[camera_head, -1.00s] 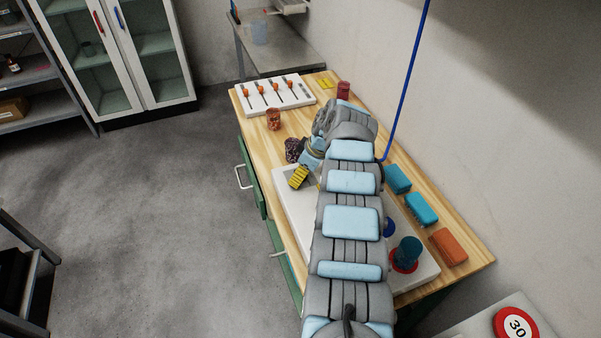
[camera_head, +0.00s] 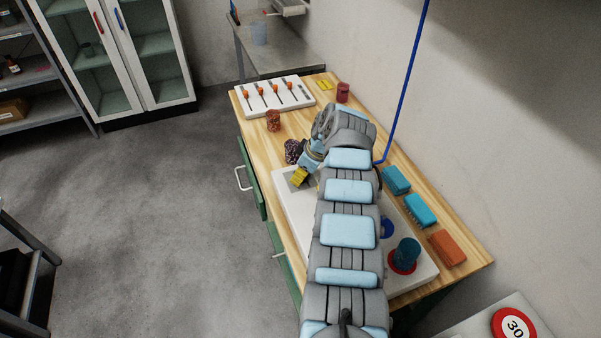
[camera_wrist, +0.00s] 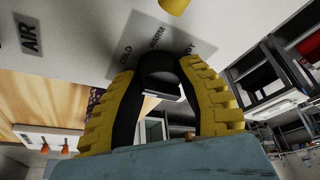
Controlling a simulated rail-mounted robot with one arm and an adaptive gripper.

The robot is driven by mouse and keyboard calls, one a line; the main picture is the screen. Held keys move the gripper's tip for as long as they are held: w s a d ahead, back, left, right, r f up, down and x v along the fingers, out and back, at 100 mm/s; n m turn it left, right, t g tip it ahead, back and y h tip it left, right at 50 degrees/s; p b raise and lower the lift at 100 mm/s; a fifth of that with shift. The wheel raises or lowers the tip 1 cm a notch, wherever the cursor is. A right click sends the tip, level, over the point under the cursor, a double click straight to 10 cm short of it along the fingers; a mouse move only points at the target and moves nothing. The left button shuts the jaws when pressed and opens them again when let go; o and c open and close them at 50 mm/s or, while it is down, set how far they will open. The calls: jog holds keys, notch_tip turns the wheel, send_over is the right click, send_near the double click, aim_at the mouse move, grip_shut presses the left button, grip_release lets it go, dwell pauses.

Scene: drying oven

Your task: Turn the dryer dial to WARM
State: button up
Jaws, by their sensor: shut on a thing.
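A round black dial (camera_wrist: 158,68) on a grey label plate (camera_wrist: 122,38) shows in the wrist view. The words COLD and WARM are printed on the plate, and a third word is partly hidden by a finger. My gripper (camera_wrist: 160,85) has yellow ribbed fingers with black inner pads, one on each side of the dial, shut on it. I cannot see where the dial points. In the head view my gripper (camera_head: 300,178) is low over the left part of a white panel (camera_head: 288,208) on the wooden bench; the dial is hidden there.
A word AIR (camera_wrist: 29,36) is on the panel.

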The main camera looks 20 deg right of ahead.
jog(key=shift+m+h+p, duration=0.4)
jog(key=shift+m+p, duration=0.7)
jog(key=shift+p, duration=1.6)
jog(key=m+h+p, duration=0.1)
jog(key=m+p, duration=0.2)
jog(key=shift+a+r+t, duration=0.1)
jog(key=shift+t, duration=0.3)
jog(key=m+h+p, duration=0.1)
jog(key=m+p, duration=0.2)
jog(key=shift+f+m+h+p, duration=0.2)
jog(key=shift+m+h+p, duration=0.5)
jog(key=shift+m, duration=0.9)
jog(key=o, duration=1.2)
